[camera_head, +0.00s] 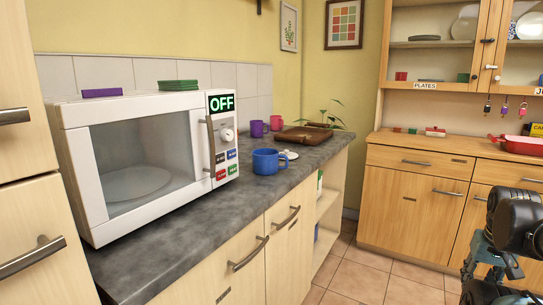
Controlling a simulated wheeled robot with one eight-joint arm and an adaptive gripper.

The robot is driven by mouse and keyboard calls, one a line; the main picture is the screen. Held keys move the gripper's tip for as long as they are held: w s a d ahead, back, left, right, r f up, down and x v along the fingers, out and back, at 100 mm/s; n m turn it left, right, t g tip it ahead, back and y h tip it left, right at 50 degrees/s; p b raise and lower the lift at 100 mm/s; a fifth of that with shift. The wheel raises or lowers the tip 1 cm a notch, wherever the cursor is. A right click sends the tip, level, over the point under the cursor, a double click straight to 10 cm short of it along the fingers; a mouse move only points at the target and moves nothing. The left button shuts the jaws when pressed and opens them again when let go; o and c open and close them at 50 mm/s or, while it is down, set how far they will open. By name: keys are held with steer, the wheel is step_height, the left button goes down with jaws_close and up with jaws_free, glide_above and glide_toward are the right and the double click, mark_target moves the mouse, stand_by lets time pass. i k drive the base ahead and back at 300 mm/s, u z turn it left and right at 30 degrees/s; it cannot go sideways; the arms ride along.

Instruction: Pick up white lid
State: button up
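A small white round piece (289,155), which looks like the white lid, lies on the dark grey counter (222,205). It is just behind and to the right of the blue mug (268,162), which hides part of its left side. Part of my dark arm and gripper (490,268) shows at the lower right edge, well away from the lid and cut off by the frame. I cannot make out the fingertips or whether they are open or shut.
A white microwave (148,152) fills the counter's left part. A brown tray (303,136), a purple mug (256,129) and a pink mug (276,123) stand farther back. A wooden hutch (414,208) is at right. Tiled floor (355,275) lies clear between.

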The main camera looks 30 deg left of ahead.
mark_target(291, 155)
steer(key=u, duration=0.55)
steer(key=i, duration=0.85)
steer(key=u, duration=0.65)
